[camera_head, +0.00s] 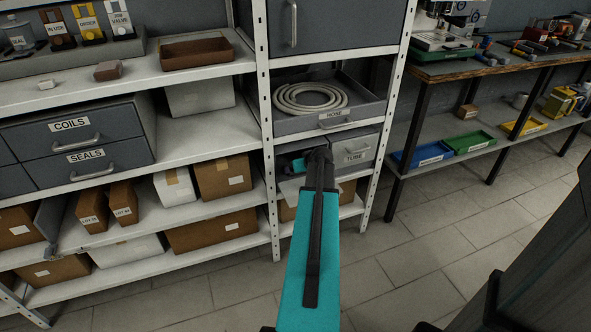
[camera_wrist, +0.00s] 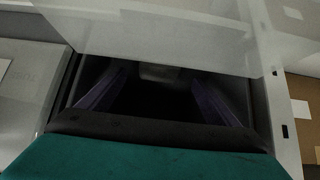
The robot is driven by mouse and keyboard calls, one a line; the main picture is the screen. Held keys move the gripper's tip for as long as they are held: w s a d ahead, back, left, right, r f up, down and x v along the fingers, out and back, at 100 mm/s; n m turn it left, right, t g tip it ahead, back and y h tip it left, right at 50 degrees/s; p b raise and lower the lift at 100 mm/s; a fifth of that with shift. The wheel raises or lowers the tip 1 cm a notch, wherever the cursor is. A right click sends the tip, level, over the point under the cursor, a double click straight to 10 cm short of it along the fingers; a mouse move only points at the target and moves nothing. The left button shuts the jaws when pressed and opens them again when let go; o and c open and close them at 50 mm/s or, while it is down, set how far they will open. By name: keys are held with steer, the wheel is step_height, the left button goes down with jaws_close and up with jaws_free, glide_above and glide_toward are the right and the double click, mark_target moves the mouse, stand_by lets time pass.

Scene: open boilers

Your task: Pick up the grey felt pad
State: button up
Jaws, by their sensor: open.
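I cannot make out the grey felt pad for certain in either view. In the wrist view, my gripper (camera_wrist: 160,82) is open, with its two dim purplish fingers apart and pointing into a dark space. A small dull grey patch (camera_wrist: 160,72) lies between and beyond the fingertips; I cannot tell what it is. In the head view, my teal arm reaches down to the lower bay of the shelving. It hides my fingertips and part of the drawers there, beside the drawer labelled TUBE (camera_head: 352,155).
A pale shelf edge (camera_wrist: 165,45) crosses just above the fingers in the wrist view. A white post (camera_wrist: 278,75) stands close on the right. An open HOSE drawer (camera_head: 345,118) sticks out above. A workbench (camera_head: 470,70) is at the right; the tiled floor in front is clear.

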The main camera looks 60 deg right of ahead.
steer(key=shift+b+x, duration=0.35)
steer(key=shift+x, duration=2.3)
steer(key=shift+r, duration=0.1)
steer(key=shift+c, duration=0.4)
steer(key=c, duration=1.1)
steer(key=shift+c, duration=0.2)
steer(key=shift+r, duration=0.1)
